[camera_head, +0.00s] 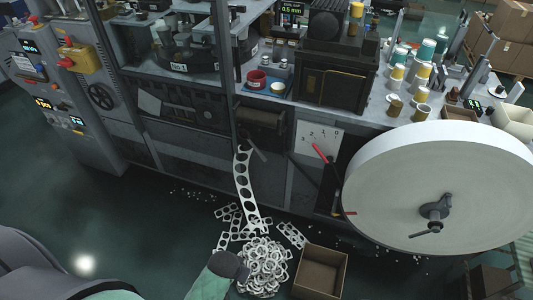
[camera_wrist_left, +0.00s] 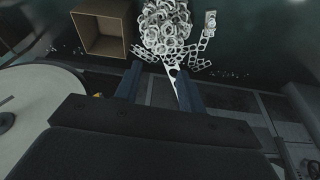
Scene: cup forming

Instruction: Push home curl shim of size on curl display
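The curl display (camera_head: 290,12) is a small dark screen at the top of the head view. It reads what looks like "CURL GAP 0.5 mm". A red round dish (camera_head: 256,79) and a blue-rimmed round dish (camera_head: 278,88) sit on the bench below it. I cannot make out a curl shim for certain; the small parts there are too small to tell. My left gripper (camera_head: 234,266) is low at the bottom of the head view, far below the bench. In the left wrist view its two fingers (camera_wrist_left: 160,85) stand apart with nothing between them. My right gripper is not seen.
A pile of scrap rings (camera_head: 263,265) and an open cardboard box (camera_head: 320,272) lie on the floor near my left gripper. A perforated strip (camera_head: 244,180) hangs from the machine. A large white reel (camera_head: 440,185) stands at right. Cups (camera_head: 397,75) crowd the bench's right.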

